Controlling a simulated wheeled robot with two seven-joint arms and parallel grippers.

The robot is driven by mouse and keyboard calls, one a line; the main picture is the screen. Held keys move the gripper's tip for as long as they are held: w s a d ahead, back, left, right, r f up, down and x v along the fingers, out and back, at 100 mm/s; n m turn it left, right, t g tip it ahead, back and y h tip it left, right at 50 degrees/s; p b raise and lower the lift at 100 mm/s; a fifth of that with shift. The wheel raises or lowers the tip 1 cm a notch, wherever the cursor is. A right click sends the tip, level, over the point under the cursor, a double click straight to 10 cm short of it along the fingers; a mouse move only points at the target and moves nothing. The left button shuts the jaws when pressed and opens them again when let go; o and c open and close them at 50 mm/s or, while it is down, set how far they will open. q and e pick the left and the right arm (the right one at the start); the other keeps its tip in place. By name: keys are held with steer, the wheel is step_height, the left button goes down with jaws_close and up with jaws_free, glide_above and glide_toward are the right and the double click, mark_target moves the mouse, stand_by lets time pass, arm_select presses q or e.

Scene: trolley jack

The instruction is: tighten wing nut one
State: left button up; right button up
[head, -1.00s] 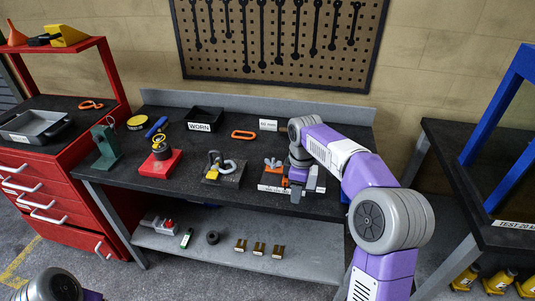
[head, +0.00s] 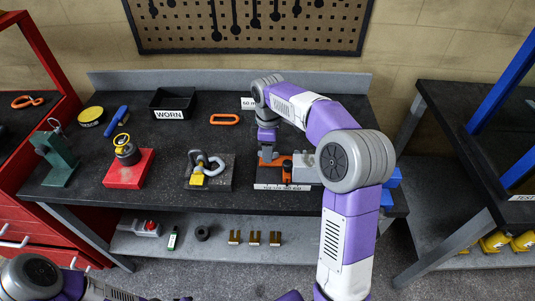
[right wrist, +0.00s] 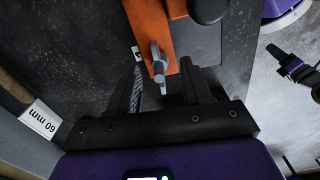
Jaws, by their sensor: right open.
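An orange clamp (head: 275,163) with a pale label strip sits on the bench, right of centre in the head view. My right gripper (head: 267,150) is over its left part, pointing down. In the right wrist view, a grey wing nut (right wrist: 159,63) stands on the orange bar (right wrist: 152,30), with a small number tag beside it that is too small to read surely. My open right gripper (right wrist: 163,88) has one finger on each side, the wing nut between and just beyond the tips, apparently not gripped. The wing nut is hidden in the head view. My left gripper is out of view.
On the bench, left of the clamp, are a grey-ringed block (head: 207,176), a red block (head: 130,169) and a green stand (head: 57,158). Behind are a WORN tray (head: 172,103) and an orange ring (head: 225,119). A pegboard (head: 250,28) hangs behind.

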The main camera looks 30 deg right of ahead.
steer(key=shift+f, duration=1)
steer(key=shift+c, duration=0.4)
jaws_close()
